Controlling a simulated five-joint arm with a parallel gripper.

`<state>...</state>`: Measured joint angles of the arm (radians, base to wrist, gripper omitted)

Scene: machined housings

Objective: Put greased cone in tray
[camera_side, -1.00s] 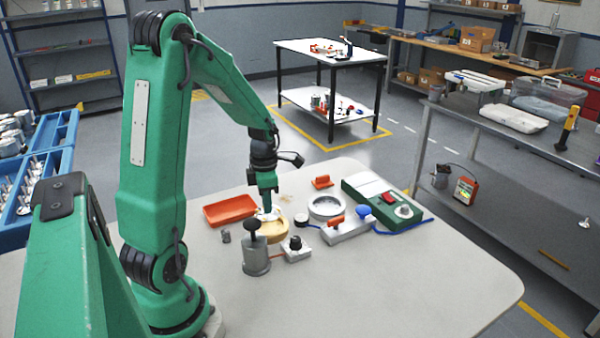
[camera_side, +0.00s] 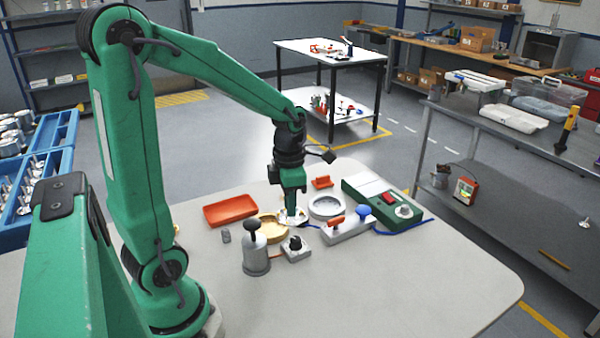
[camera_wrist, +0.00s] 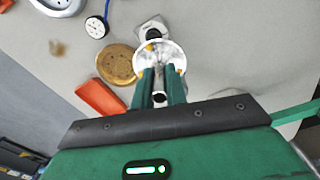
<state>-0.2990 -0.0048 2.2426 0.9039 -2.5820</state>
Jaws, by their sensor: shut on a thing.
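My gripper (camera_side: 291,213) is shut on the greased cone (camera_side: 284,222), a pale, shiny round piece. In the wrist view the cone (camera_wrist: 172,52) sits at the fingertips (camera_wrist: 160,76), with yellow grease spots on its rim. My gripper holds it close above the table, just right of a round tan dish (camera_side: 268,233); I cannot tell whether it touches anything below. The orange tray (camera_side: 230,210) lies left of the dish and looks empty. It shows partly in the wrist view (camera_wrist: 100,99).
A grey canister with a black knob (camera_side: 256,250) and a small knobbed block (camera_side: 295,250) stand in front. A grey ring housing (camera_side: 325,207), a grey block with a red handle (camera_side: 347,228) and a green instrument box (camera_side: 382,200) stand right. The table's front right is clear.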

